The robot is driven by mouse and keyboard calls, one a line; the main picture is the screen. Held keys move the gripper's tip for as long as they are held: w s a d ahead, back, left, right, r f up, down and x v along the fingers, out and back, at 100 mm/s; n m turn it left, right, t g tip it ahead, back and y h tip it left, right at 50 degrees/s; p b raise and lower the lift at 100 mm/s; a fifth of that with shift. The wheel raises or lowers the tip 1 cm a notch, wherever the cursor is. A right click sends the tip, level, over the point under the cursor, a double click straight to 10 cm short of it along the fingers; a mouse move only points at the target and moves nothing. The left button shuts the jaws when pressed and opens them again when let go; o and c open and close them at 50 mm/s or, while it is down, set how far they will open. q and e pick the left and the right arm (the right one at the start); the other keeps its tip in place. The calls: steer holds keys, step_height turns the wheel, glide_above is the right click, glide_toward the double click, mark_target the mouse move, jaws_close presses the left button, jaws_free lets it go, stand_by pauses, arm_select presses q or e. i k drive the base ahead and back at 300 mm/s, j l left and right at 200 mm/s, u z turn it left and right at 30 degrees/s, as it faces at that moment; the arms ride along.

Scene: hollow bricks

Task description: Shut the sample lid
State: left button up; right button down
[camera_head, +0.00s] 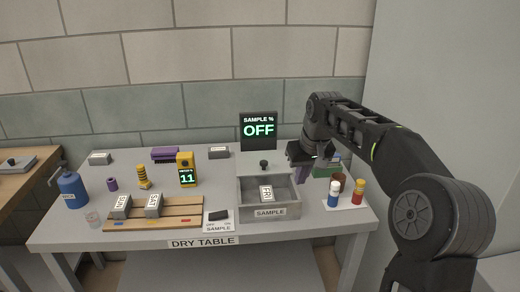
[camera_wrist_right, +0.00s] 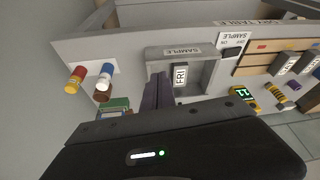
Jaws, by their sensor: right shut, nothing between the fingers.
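The grey sample box (camera_head: 270,213) stands at the front of the table with its top open. A block marked FRI (camera_head: 266,193) lies inside; it also shows in the wrist view (camera_wrist_right: 181,76). A black knob (camera_head: 263,164) sits on a pale grey surface at the box's rear, which seems to be the drawn-back lid. My right gripper (camera_head: 302,175) is shut and empty, pointing down just right of the box's back corner. Its purple fingers (camera_wrist_right: 157,93) show beside the box in the wrist view. My left gripper is out of view.
The display reading OFF (camera_head: 259,131) stands behind the box. A green box (camera_head: 326,170), brown cup (camera_head: 338,182) and two small bottles, blue-white (camera_head: 334,194) and red (camera_head: 357,192), stand close right of my gripper. A black switch (camera_head: 218,215) lies left of the box.

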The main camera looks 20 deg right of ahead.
mark_target(271, 162)
steer(key=i, duration=0.9)
